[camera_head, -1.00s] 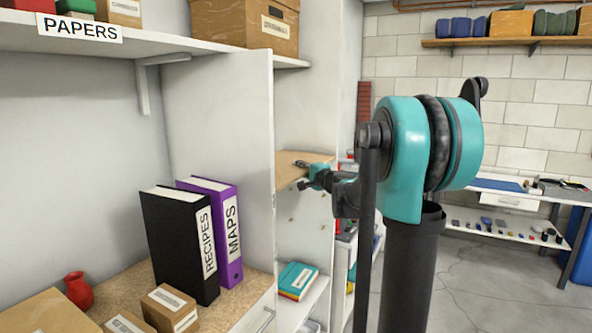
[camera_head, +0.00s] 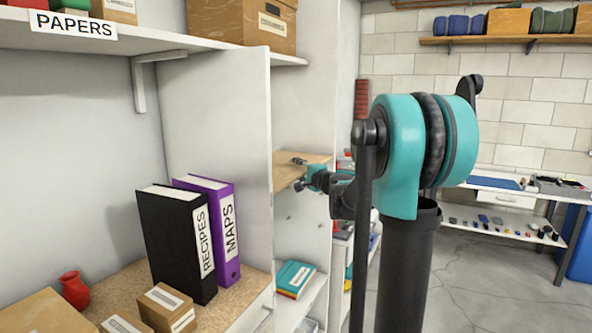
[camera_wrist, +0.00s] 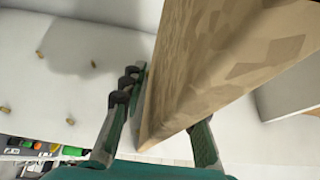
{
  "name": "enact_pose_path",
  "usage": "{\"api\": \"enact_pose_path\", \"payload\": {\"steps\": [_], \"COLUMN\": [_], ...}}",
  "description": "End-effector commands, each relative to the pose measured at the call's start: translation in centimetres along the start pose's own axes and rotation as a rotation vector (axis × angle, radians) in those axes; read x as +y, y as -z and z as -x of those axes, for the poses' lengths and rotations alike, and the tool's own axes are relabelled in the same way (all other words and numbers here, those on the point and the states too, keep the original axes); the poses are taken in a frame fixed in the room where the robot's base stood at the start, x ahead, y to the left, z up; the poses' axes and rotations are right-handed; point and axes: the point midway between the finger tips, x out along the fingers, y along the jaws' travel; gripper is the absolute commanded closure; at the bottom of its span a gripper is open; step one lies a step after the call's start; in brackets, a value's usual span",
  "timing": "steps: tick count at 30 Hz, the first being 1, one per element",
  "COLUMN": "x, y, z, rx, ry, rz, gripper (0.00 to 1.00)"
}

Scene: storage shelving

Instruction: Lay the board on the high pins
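The board (camera_head: 287,173) is a tan wooden panel inside the tall white cabinet bay, right of the purple binder. In the wrist view the board (camera_wrist: 215,65) runs away from me between my fingers. My gripper (camera_head: 301,173) is at the board's front edge, and in the wrist view my gripper (camera_wrist: 165,115) has a finger on each side of it, closed on it. Several small pins stick out of the white side wall, including one pin (camera_wrist: 40,51) and another pin (camera_wrist: 93,64) in the wrist view. The board's far end is hidden; I cannot tell whether it touches any pin.
A white upright panel (camera_head: 271,120) stands just left of the board. Below are teal-covered books (camera_head: 295,277) on a lower shelf. Binders (camera_head: 185,240), boxes and a red vase (camera_head: 74,290) fill the left bay. Open floor (camera_head: 480,285) lies to the right.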

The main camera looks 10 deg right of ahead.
Motion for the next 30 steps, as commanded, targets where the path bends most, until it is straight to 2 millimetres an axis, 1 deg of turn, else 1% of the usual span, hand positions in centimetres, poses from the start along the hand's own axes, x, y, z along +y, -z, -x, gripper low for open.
{"api": "enact_pose_path", "payload": {"steps": [2, 5, 12, 18, 21, 24, 30], "x": [-0.1, -0.1, -0.1, -0.1, -0.1, -0.1, -0.1], "y": [0.0, 0.0, 0.1, 0.1, 0.0, 0.0, 0.0], "z": [0.5, 1.8, 6.8, 10.2, 11.2, 11.8, 12.1], "rx": [0.001, 0.002, 0.003, 0.003, 0.001, 0.001, 0.000], "ry": [0.000, 0.000, 0.000, 0.000, 0.000, 0.000, 0.000], "rz": [0.000, 0.000, 0.000, 0.000, 0.000, 0.000, 0.000], "gripper": [0.70, 0.70, 0.70, 0.70, 0.70, 0.70, 0.70]}}
